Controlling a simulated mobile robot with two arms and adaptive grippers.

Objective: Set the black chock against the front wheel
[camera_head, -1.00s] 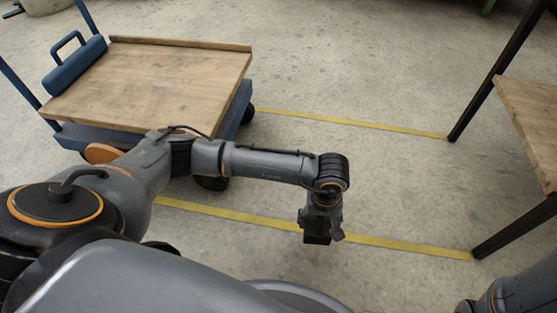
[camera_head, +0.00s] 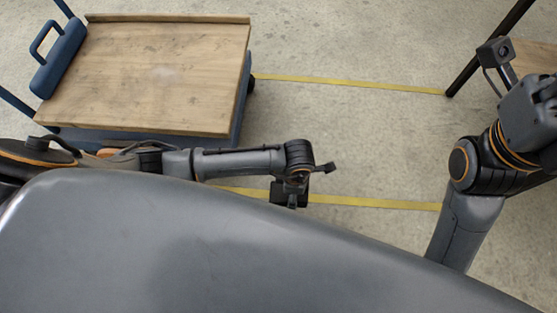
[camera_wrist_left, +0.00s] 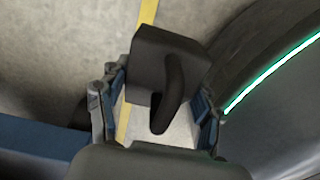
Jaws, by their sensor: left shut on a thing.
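My left gripper (camera_wrist_left: 157,112) is shut on the black chock (camera_wrist_left: 165,55), a dark block with a curved handle, held between its two fingers in the left wrist view. In the head view the left gripper (camera_head: 290,192) hangs over the floor to the right of the cart (camera_head: 150,75), and the chock is hard to tell from it. The near-side wheel is hidden behind my left arm. In the wrist view, a dark rounded shape (camera_wrist_left: 80,113), perhaps a wheel, is beside the blue cart frame (camera_wrist_left: 38,148). My right gripper (camera_head: 530,108) is at the right; its fingers are unclear.
Two yellow floor lines (camera_head: 350,82) run right from the cart, the near one (camera_head: 370,203) passing by my left gripper. A wooden-topped table (camera_head: 530,57) with dark legs stands at the right. The floor between the lines is clear.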

